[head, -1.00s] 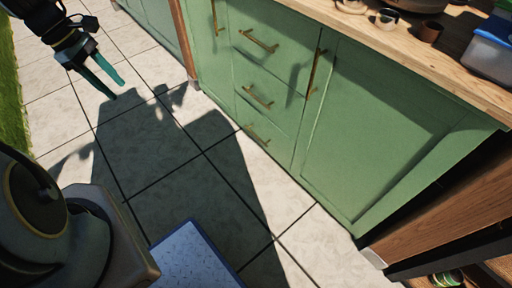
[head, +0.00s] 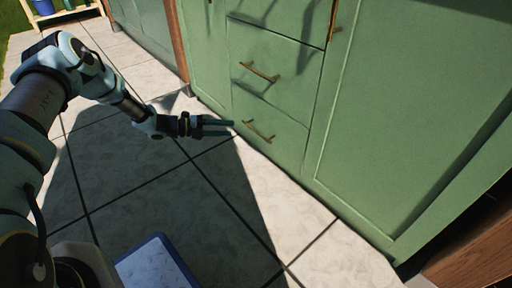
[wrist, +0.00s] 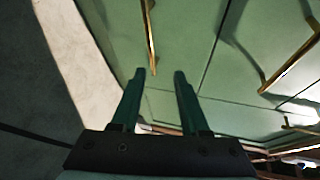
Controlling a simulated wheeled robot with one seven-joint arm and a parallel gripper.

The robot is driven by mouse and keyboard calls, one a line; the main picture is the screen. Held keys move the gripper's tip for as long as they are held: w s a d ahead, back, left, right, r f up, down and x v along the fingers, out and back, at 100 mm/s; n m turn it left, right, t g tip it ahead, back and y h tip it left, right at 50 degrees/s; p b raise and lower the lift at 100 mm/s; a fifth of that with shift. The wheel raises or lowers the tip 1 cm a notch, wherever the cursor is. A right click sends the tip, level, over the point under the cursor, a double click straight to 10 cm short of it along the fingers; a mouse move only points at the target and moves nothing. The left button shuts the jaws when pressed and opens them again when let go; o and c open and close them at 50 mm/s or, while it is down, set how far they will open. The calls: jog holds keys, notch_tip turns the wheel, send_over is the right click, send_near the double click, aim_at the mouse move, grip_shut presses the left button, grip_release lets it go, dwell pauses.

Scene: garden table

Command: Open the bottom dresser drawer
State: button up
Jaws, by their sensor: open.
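The bottom drawer (head: 288,128) of the green dresser is shut, its front flush with the cabinet. Its brass bar handle (head: 258,132) shows in the head view just right of my gripper (head: 233,128). In the wrist view my gripper (wrist: 159,74) is open and empty, with two dark green fingers pointing at the drawer front. There the bottom handle (wrist: 149,36) runs up from between the fingertips as seen in the picture. The fingers seem short of the handle, and I see no contact.
The middle drawer handle (head: 259,72) is above, and also at right in the wrist view (wrist: 291,62). A wide green cabinet door (head: 400,120) is right of the drawers. Tiled floor (head: 150,190) lies in front. A blue-edged panel (head: 155,265) is at the bottom.

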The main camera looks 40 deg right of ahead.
aim_at(256, 132)
jog(key=shift+n+h, duration=0.5)
jog(key=shift+n, duration=0.4)
jog(key=shift+w+f+b+x, duration=0.1)
jog(key=shift+f+b+x, duration=0.55)
jog(key=shift+x, duration=1.45)
jog(key=shift+w+f+b+x, duration=0.25)
jog(key=shift+b+x, duration=0.75)
jog(key=shift+x, duration=1.1)
jog(key=shift+f+b+x, duration=0.5)
jog(key=shift+b+x, duration=0.35)
jog(key=shift+x, duration=1.2)
grip_shut()
